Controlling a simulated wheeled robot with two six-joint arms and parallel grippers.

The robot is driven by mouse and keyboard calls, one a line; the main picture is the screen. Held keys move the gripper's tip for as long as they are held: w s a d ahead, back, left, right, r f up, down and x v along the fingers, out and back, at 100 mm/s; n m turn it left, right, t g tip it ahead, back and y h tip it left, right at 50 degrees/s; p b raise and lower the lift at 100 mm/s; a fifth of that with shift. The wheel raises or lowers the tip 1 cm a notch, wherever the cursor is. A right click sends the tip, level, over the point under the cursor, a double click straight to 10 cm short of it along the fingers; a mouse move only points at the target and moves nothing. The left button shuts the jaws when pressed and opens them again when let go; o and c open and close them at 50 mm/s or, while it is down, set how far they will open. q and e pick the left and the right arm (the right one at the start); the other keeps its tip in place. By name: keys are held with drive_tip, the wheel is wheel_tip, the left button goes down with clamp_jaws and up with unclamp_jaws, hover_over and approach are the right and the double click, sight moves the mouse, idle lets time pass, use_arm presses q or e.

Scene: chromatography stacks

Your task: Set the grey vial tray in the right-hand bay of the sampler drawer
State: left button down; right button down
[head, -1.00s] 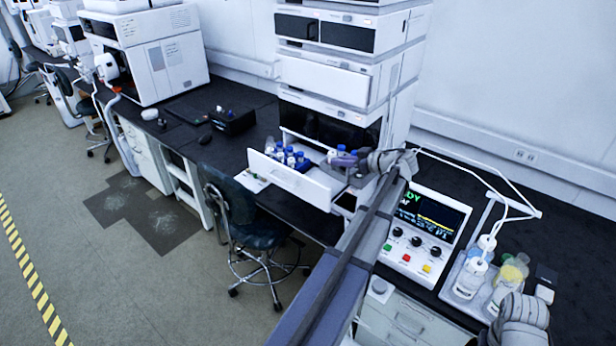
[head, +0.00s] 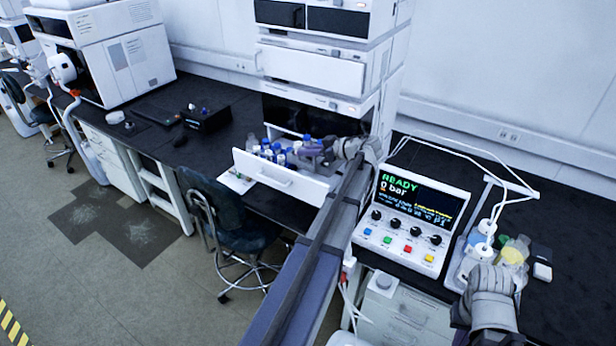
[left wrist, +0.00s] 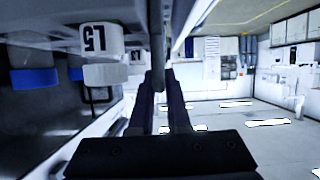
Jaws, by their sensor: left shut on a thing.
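My left gripper (head: 313,148) is at the open sampler drawer (head: 275,178), over its right part. In the left wrist view its two dark fingers (left wrist: 160,98) are shut on a thin grey upright piece (left wrist: 157,55), which looks like part of the grey vial tray. The tray's body is mostly hidden by my gripper and the drawer front. Blue-capped vials (head: 268,152) stand in the left part of the drawer. A vial marked L5 (left wrist: 100,38) shows upside down close beside the fingers. Only a grey wrist of my right arm shows, not its fingers.
The instrument stack (head: 315,75) rises behind the drawer. A control box (head: 410,215) reading READY, 0 bar, stands right of my left arm. Bottles in a tray (head: 458,268) are further right. A chair (head: 225,215) stands before the bench.

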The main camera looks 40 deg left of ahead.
sight(306, 170)
use_arm(q)
drive_tip(key=shift+f+b, duration=3.4)
drive_tip(key=shift+f, duration=0.55)
drive_tip(key=shift+r, duration=0.15)
drive_tip(key=c, duration=0.9)
unclamp_jaws()
